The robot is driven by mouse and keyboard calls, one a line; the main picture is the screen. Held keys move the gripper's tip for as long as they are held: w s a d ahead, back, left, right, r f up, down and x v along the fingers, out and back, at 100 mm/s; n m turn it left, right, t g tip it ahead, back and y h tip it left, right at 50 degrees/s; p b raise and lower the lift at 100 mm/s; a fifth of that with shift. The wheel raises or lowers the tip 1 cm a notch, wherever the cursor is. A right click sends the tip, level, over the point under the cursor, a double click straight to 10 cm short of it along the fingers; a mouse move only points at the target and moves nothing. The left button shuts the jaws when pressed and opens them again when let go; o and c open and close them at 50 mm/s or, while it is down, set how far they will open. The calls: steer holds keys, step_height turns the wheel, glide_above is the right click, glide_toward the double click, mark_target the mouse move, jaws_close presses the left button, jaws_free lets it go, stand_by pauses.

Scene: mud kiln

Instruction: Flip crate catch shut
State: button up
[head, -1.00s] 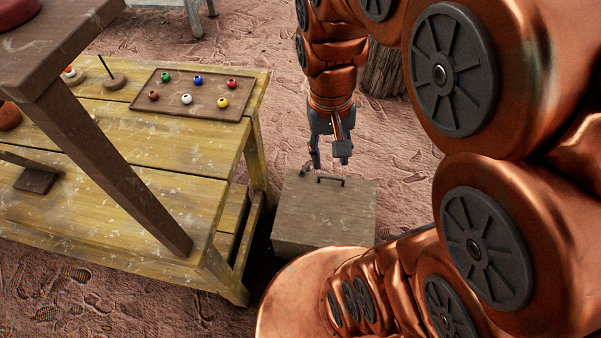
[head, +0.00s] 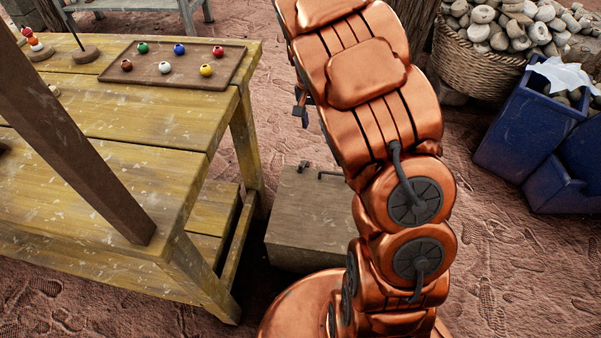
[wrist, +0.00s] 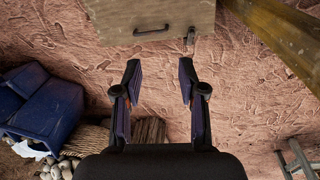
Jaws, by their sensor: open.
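The wooden crate (head: 308,218) sits on the ground, its lid flat and closed-looking, its right part hidden by my arm in the head view. A small dark catch (head: 304,166) sits at its far edge, left of a dark bar handle. In the wrist view the crate (wrist: 165,12) is at the top, with the handle (wrist: 152,31) near its edge and the catch (wrist: 190,37) to the right, sticking past the edge. The catch's exact position is too small to tell. My gripper (wrist: 159,70) is open and empty, apart from the crate. In the head view it is mostly hidden behind my arm.
A yellow wooden table (head: 120,158) stands close left of the crate, with a bead tray (head: 183,78) on top. Blue bins (head: 525,125) and a stone-filled basket (head: 475,72) stand at the right. The reddish ground beyond the crate is clear.

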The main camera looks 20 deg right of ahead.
steer(key=m+y+b, duration=0.1)
steer(key=b, duration=0.8)
glide_above(300, 165)
steer(key=shift+t, duration=0.3)
step_height(300, 165, down, 22)
steer(key=shift+d+f, duration=0.1)
steer(key=shift+f, duration=0.05)
steer(key=shift+f+b, duration=0.85)
steer(key=shift+f, duration=3)
jaws_close()
